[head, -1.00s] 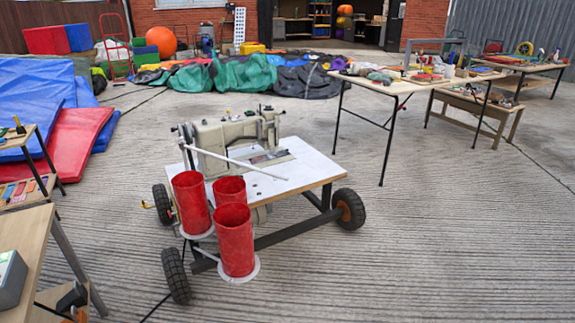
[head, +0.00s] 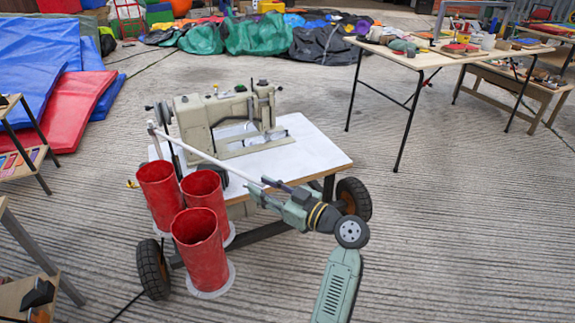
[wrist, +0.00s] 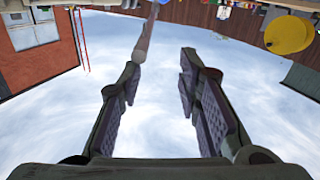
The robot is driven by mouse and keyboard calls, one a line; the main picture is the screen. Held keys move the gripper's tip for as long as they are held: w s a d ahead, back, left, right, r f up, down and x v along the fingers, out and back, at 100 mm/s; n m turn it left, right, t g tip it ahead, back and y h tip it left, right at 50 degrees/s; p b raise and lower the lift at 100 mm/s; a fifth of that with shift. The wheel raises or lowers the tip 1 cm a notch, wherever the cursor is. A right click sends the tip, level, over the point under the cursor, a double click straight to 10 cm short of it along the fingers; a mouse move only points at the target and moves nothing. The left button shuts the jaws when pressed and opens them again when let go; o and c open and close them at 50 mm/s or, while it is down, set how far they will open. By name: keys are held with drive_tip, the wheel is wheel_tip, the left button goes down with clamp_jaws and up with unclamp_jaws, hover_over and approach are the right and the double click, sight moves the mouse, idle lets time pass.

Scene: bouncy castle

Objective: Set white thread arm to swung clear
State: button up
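The white thread arm (head: 208,160) is a thin rod running from a post at the left of the sewing machine (head: 220,120), slanting across the front of the white table top (head: 315,150) above the red cylinders. My gripper (head: 264,190) is at the rod's free right end, in front of the table's near edge. In the wrist view, my gripper (wrist: 160,64) is open, its two fingers well apart. The rod (wrist: 147,35) comes in from the top, its end near the left fingertip. Nothing is clamped; I cannot tell whether the rod touches that finger.
Three red cylinders (head: 197,240) stand at the cart's front left, close below the rod. The cart has black wheels (head: 354,197). A work table (head: 430,60) with tools stands at the back right. Blue and red mats (head: 75,105) lie at the left. The concrete right of the cart is clear.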

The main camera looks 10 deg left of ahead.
sight(244, 175)
drive_tip(key=w+a, duration=0.1)
drive_tip(key=a, duration=0.1)
drive_tip(key=w+a+f+p, duration=0.1)
drive_tip(key=w+a, duration=0.1)
drive_tip(key=w+a+p, duration=0.1)
drive_tip(key=w+a, duration=0.1)
drive_tip(key=shift+w+a+f, duration=0.1)
drive_tip(key=shift+a+f, duration=0.15)
drive_tip(key=shift+a, duration=0.05)
idle(0.4)
clamp_jaws()
idle(0.7)
